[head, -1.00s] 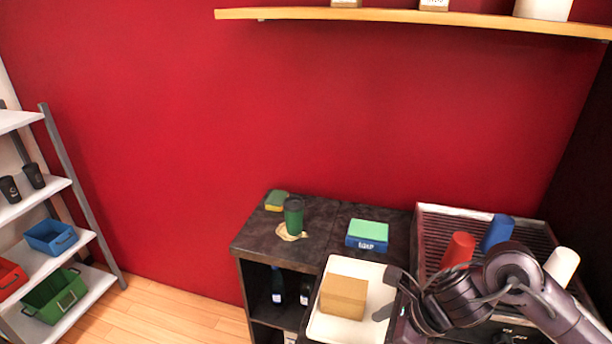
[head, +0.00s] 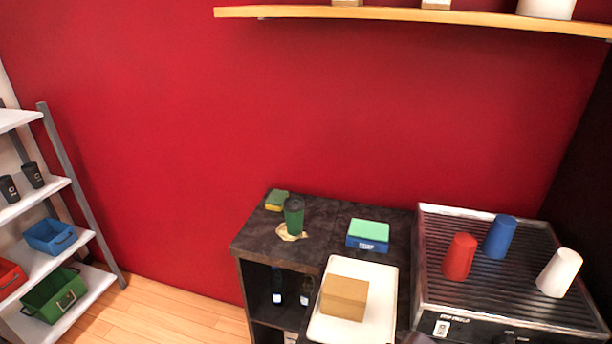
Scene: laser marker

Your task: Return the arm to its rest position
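Neither gripper shows in the head view. Only a small dark piece of my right arm (head: 416,338) is at the bottom edge, just right of the white tray (head: 384,300). The tray holds a tan box (head: 344,298). On the ridged metal machine at the right stand a red cup (head: 459,257), a blue cup (head: 499,237) and a white cup (head: 559,273), with nothing in front of them.
The dark counter (head: 330,216) bears a green lidded cup (head: 294,217) on a brown patch, a green-and-yellow sponge (head: 276,201) and a green-and-blue box (head: 367,236). A wooden shelf (head: 420,17) crosses the top. A shelf rack (head: 70,185) with bins stands at the left.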

